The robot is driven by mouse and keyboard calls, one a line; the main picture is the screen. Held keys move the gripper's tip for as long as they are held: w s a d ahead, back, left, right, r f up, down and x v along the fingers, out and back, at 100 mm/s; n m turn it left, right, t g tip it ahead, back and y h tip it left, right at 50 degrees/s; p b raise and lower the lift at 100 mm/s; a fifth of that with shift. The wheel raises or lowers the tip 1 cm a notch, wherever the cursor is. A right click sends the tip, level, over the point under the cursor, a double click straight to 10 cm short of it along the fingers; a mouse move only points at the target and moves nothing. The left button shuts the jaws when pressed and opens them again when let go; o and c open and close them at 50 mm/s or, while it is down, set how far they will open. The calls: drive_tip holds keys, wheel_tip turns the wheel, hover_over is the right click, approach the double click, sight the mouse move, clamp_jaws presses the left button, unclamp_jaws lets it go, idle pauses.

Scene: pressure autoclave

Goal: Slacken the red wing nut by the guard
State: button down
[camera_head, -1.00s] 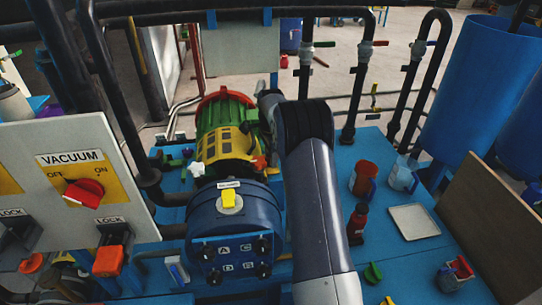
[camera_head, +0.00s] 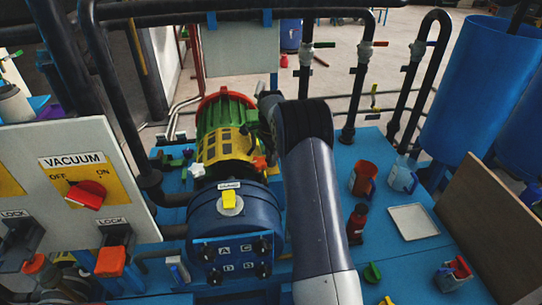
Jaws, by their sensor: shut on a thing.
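A blue drum (camera_head: 205,215) with a label above its yellow wing nut (camera_head: 229,200) stands at the centre; the label seems to read GUARD. A small orange-red piece (camera_head: 260,162), which looks like the red wing nut, shows behind the drum, beside the yellow and green motor (camera_head: 215,148). My arm comes up from the bottom and bends over at the middle. My gripper (camera_head: 262,138) is small, dark and partly hidden by my arm, at the right side of the motor just above the orange-red piece. It is shut; the contact itself is not clear.
A VACUUM panel (camera_head: 130,195) with a red knob (camera_head: 87,194) stands at the left. Black pipes (camera_head: 155,110) rise close by.

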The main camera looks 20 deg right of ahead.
drive_tip(key=c, duration=1.3)
unclamp_jaws()
drive_tip(key=shift+r, duration=0.1)
wheel_tip(320, 180, up, 11)
drive_tip(key=shift+f, duration=0.15)
wheel_tip(320, 180, down, 11)
drive_tip(key=shift+f, duration=0.1)
drive_tip(key=shift+m+b, duration=0.4)
drive_tip(key=shift+m, duration=0.2)
drive_tip(key=shift+r, duration=0.2)
